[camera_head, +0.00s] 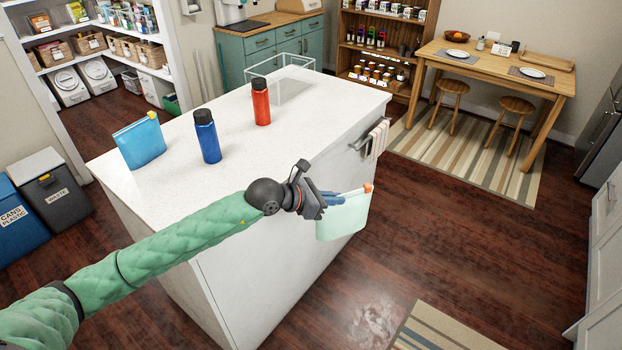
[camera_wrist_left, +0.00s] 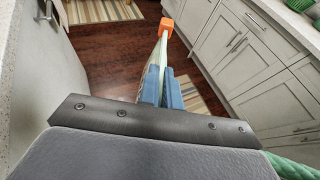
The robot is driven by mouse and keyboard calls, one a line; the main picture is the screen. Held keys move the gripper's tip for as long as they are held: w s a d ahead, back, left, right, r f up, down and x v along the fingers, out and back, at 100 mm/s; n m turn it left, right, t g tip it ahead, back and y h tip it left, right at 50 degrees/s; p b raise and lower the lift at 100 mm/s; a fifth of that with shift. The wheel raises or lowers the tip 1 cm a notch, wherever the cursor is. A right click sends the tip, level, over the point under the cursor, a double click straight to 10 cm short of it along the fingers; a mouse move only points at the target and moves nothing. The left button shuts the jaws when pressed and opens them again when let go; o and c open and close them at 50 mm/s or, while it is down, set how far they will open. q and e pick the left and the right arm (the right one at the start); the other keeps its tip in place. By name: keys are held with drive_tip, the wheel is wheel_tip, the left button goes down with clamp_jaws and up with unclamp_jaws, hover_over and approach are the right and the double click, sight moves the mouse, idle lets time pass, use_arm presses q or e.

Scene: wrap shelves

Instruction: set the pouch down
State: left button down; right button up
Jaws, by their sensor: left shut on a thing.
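A pale green pouch (camera_head: 345,216) with an orange cap hangs in my left gripper (camera_head: 332,199). The blue fingers are shut on it near its left edge. It is in front of the island's near side, over the floor, and apart from the countertop in the picture. In the left wrist view the pouch (camera_wrist_left: 158,62) shows edge-on between the blue fingers (camera_wrist_left: 161,88). A blue pouch (camera_head: 140,142) with a yellow cap stands at the left end of the white island top (camera_head: 190,178). My right gripper is not in view.
On the island top stand a blue bottle (camera_head: 207,137), a red bottle (camera_head: 261,102) and a clear open-topped box (camera_head: 281,84) at the far end. The near part of the top is clear. A towel (camera_head: 376,138) hangs at the island's right end.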

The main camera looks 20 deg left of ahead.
sight(348, 209)
use_arm(q)
drive_tip(key=shift+g, duration=0.3)
drive_tip(key=d, duration=0.1)
drive_tip(key=d+f, duration=0.1)
drive_tip(key=s+d+f, duration=0.1)
drive_tip(key=d, duration=0.1)
drive_tip(key=shift+d+f, duration=0.1)
drive_tip(key=shift+f, duration=0.05)
